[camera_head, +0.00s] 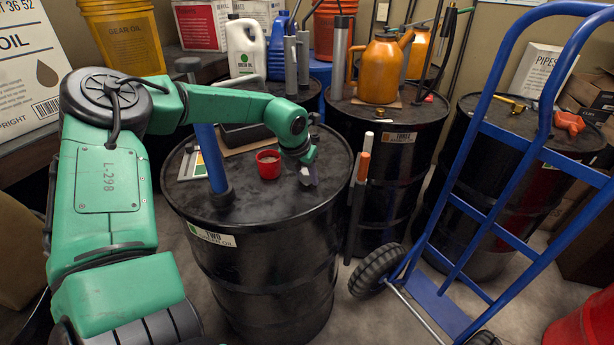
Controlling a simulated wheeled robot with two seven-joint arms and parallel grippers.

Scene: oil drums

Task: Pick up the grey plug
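My green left arm reaches in from the left over the black drum labelled TWO (250,275). My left gripper (309,176) points down at the right part of that drum's lid, right of a red cup (268,164). The fingertips are small and grey, close to the lid; I cannot tell whether they are apart or hold anything. I cannot make out the grey plug for sure; the gripper may cover it. My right gripper is not in view.
A blue upright tube (212,160) stands on the lid, left of the cup. Drum THREE (390,190) behind carries an orange oil can (381,68). A blue hand truck (470,190) stands at the right. The front of drum TWO's lid is clear.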

